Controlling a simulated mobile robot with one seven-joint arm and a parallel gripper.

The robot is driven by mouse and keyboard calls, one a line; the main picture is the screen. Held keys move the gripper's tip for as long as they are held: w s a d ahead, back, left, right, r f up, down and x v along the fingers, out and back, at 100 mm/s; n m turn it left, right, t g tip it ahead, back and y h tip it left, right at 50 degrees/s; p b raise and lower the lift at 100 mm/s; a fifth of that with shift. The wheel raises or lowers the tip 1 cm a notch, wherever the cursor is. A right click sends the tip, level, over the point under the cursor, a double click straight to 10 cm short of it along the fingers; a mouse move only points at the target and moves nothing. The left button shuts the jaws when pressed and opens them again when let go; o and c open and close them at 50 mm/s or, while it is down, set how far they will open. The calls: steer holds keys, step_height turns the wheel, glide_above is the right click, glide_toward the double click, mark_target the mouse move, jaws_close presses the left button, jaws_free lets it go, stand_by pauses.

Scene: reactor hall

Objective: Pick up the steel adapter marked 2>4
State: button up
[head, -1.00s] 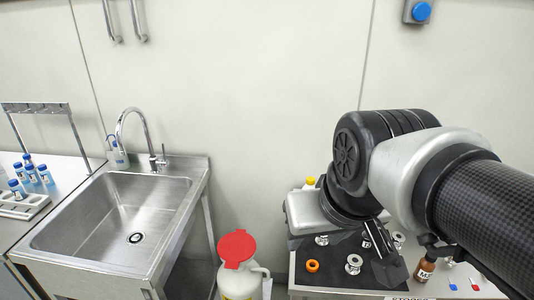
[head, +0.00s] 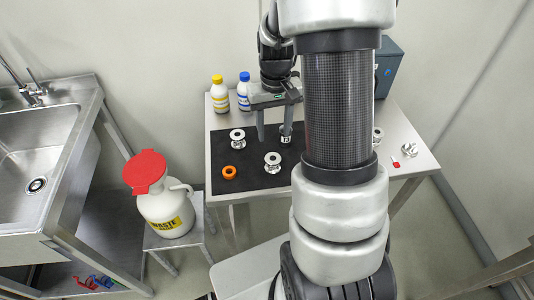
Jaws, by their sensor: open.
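Several flanged steel adapters lie on a black mat (head: 217,160) on a small table. One adapter (head: 237,138) is left of my gripper, one (head: 272,161) is nearer the front, and one (head: 286,138) is by my gripper's right finger with a small dark mark I cannot read surely. Another steel piece (head: 377,135) shows right of my arm. I cannot tell which adapter is marked 2>4. My gripper (head: 274,132) points down, open and apparently empty, above the back of the mat. My arm hides the mat's right part.
An orange ring (head: 229,172) lies at the mat's front left. Two bottles, yellow-capped (head: 219,94) and blue-capped (head: 244,91), stand behind the mat. A red-lidded waste jug (head: 166,205) stands left of the table, beside the sink (head: 40,150). A silvery part (head: 405,145) lies at the table's right.

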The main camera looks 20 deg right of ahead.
mark_target(273, 159)
step_height(273, 159, down, 8)
steer(key=shift+f, duration=0.25)
steer(key=shift+w+d+f+b, duration=0.1)
steer(key=shift+f+b, duration=0.05)
steer(key=shift+f, duration=1.35)
steer(key=shift+w+f+b, duration=0.1)
steer(key=shift+f+b, duration=0.05)
steer(key=shift+f, duration=1.35)
steer(key=c, duration=0.9)
